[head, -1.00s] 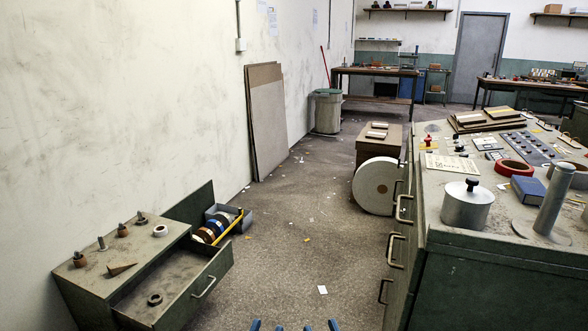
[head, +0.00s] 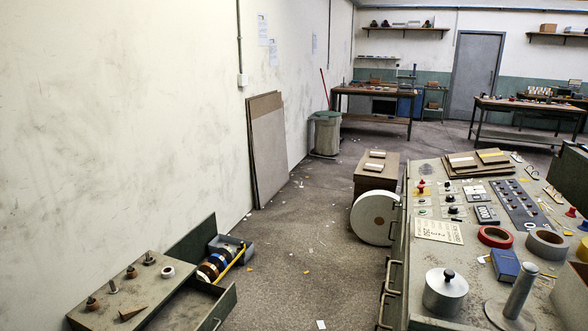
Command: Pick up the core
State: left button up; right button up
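Nothing in view is plainly marked as the core, so I cannot tell which thing it is. A small pale ring with a dark hole (head: 167,271) lies on top of the low green cabinet (head: 100,318) at the lower left. A large white roll (head: 375,217) with a small dark centre stands on edge on the floor, in front of a brown stack. A grey roll (head: 546,243) and a red roll (head: 495,236) lie on the console at the right. Neither of my grippers is in view.
The console (head: 420,262) holds a metal pot (head: 446,291) and an upright post (head: 520,292). The floor (head: 290,270) between is mostly clear.

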aim_at(94, 306)
jog(key=u, duration=1.4)
jog(key=i+j+z, duration=0.1)
jog(key=i+j, duration=0.55)
jog(key=i+j+z, duration=0.15)
jog(key=i+j, duration=0.6)
jog(key=i+j+z, duration=0.1)
jog(key=i+j, duration=0.55)
jog(key=j, duration=0.15)
